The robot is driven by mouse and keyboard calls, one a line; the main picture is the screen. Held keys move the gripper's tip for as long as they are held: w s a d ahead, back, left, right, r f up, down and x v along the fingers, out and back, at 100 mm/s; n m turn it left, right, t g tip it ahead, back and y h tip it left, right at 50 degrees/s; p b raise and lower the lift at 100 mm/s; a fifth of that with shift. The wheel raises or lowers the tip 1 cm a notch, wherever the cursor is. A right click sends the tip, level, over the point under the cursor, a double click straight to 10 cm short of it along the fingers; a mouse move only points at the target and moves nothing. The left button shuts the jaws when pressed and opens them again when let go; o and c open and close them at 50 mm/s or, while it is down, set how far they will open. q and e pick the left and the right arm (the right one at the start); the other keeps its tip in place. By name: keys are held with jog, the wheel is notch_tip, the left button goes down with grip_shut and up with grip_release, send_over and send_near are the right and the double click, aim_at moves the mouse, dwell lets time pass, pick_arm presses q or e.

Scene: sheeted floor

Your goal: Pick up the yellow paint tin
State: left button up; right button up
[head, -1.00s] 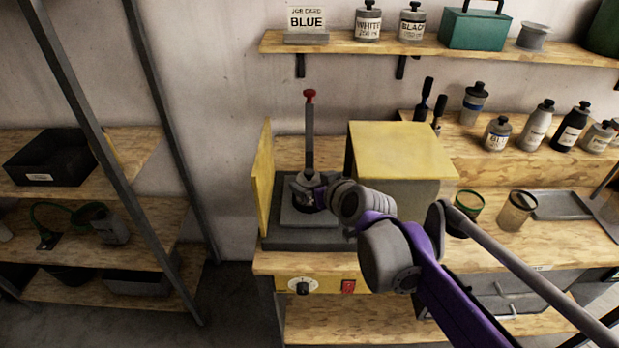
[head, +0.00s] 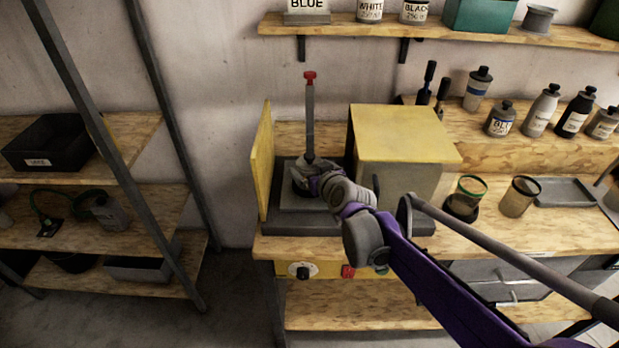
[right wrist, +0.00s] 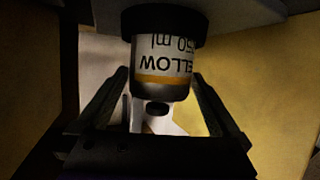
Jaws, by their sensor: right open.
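The yellow paint tin (right wrist: 163,75) shows in the right wrist view with its label upside down, reading "YELLOW" and "250 ml", above a yellow band. My right gripper (right wrist: 160,92) is open, with one finger on each side of the tin; I cannot tell whether they touch it. In the head view my right gripper (head: 312,178) is at the grey stand under a red-topped post, between a yellow side panel and a yellow-topped box. The gripper mostly hides the tin there. My left gripper is not in view.
The yellow side panel (head: 262,165) and yellow-topped box (head: 405,135) stand close on both sides of my right gripper. The post (head: 310,118) rises right behind it. Open cups (head: 518,196), a grey tray (head: 565,192) and several bottles stand to the right.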

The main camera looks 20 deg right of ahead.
jog(key=x, duration=0.4)
jog(key=shift+w+f, duration=0.1)
jog(key=shift+w, duration=0.05)
jog(key=shift+c, duration=0.3)
